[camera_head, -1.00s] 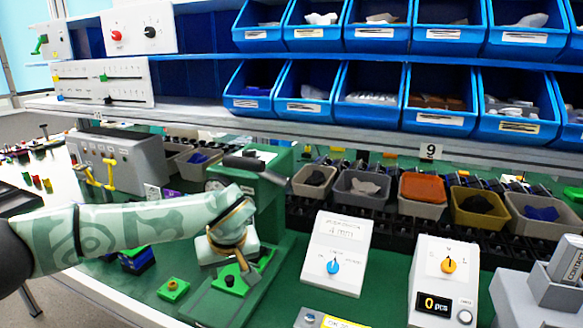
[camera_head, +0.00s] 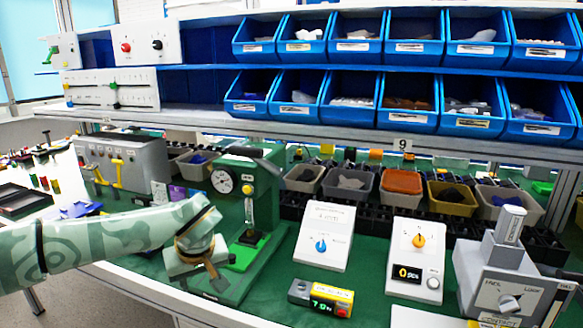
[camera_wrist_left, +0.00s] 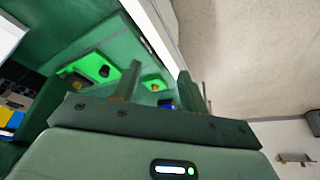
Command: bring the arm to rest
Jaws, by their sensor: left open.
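My left arm comes in from the left in the head view. Its gripper (camera_head: 214,274) hangs low over the front left of the green bench, in front of the green press with a dial (camera_head: 262,190). In the left wrist view the gripper's two fingers (camera_wrist_left: 158,78) stand apart with nothing between them. A white box with a blue rotary knob (camera_head: 321,246) and a white box with an orange rotary knob (camera_head: 418,241) stand to the right, clear of the gripper. The orange-knob box has a small display. My right gripper is not in view.
A small yellow-and-black display unit (camera_head: 320,298) lies in front of the boxes. A grey box with a knob (camera_head: 509,280) stands at the right. Bins (camera_head: 402,182) line the bench's back, below shelves of blue bins (camera_head: 410,100). The bench's white front edge (camera_head: 130,284) runs beneath my left arm.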

